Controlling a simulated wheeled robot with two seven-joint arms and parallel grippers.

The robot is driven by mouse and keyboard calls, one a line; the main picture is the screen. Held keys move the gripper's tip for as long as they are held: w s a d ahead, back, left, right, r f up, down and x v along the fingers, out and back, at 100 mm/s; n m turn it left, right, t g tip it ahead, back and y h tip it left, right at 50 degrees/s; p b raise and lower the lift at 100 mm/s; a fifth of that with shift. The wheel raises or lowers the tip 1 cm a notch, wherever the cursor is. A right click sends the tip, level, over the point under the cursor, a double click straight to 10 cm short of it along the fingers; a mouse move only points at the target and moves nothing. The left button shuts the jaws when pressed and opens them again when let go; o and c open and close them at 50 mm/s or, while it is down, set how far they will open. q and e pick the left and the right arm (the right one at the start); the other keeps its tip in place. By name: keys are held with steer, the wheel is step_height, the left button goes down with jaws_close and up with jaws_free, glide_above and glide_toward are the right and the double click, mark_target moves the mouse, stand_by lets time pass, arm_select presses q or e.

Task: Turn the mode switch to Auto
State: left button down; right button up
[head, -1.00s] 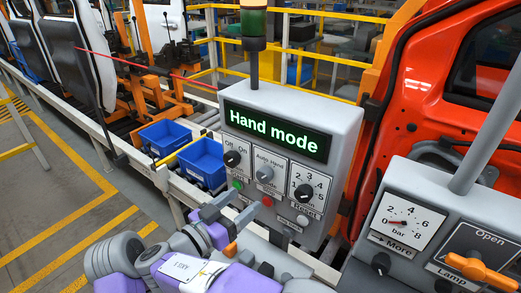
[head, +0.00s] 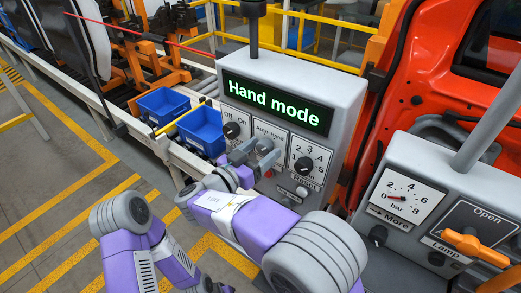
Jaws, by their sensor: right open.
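The mode switch (head: 265,146) is a grey knob on the white middle plate labelled Auto and Hand, on the grey control box. The fingers cover the lower part of the plate, so contact cannot be told. My left gripper is not in view.
An Off/On knob (head: 231,130) sits left of the switch and a numbered dial (head: 304,164) right of it. A second box with a gauge (head: 401,198) and an orange handle (head: 475,246) stands at right. Blue bins (head: 203,130) lie behind at left.

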steer(key=c, duration=1.1)
steer(key=shift+o, duration=0.2)
steer(key=n+b, duration=0.2)
steer(key=shift+f+n+b, duration=0.2)
steer(key=shift+n+b, duration=0.1)
steer(key=shift+b, duration=0.05)
steer(key=n+b, duration=0.2)
steer(key=n, duration=0.1)
steer(key=shift+n, duration=0.3)
steer(key=shift+d+r+n+t+b, duration=0.1)
steer(key=shift+n+t+b, duration=0.2)
steer(key=shift+n, duration=0.6)
steer(key=n, duration=0.3)
steer(key=n+t, duration=0.1)
steer(key=n, duration=0.4)
steer(key=shift+r+p, duration=0.15)
steer(key=shift+p, duration=0.15)
steer(key=shift+n, duration=0.5)
